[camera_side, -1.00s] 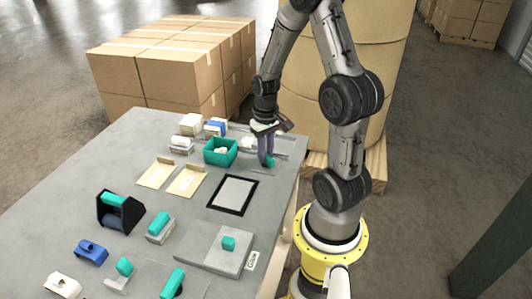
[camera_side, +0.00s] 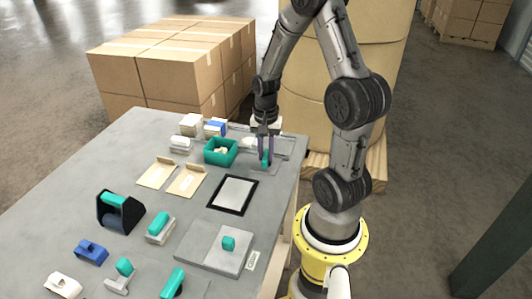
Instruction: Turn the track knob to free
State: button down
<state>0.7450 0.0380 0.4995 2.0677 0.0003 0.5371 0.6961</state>
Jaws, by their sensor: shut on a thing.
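A small teal knob (camera_side: 266,157) stands on a thin grey plate (camera_side: 268,171) at the table's back right. I take it for the track knob, though I cannot read any marking beside it. My gripper (camera_side: 266,163) points down with its purple fingers on either side of the knob, shut on it. The fingers hide part of the knob, and its setting cannot be read at this size.
A teal open box (camera_side: 206,151) with pale pieces inside stands just left of my gripper. A black-framed pad (camera_side: 232,195) lies in front. A grey plate with a teal block (camera_side: 228,243) and several teal-topped fixtures are nearer the camera. Stacked cartons (camera_side: 170,62) stand behind the table.

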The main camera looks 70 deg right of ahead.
aim_at(265, 155)
jog(key=shift+r+m, duration=0.1)
jog(key=shift+m, duration=0.3)
jog(key=c, duration=0.8)
grip_release()
jog(key=shift+o, duration=0.2)
notch_tip(265, 155, up, 14)
jog(key=shift+w, duration=0.1)
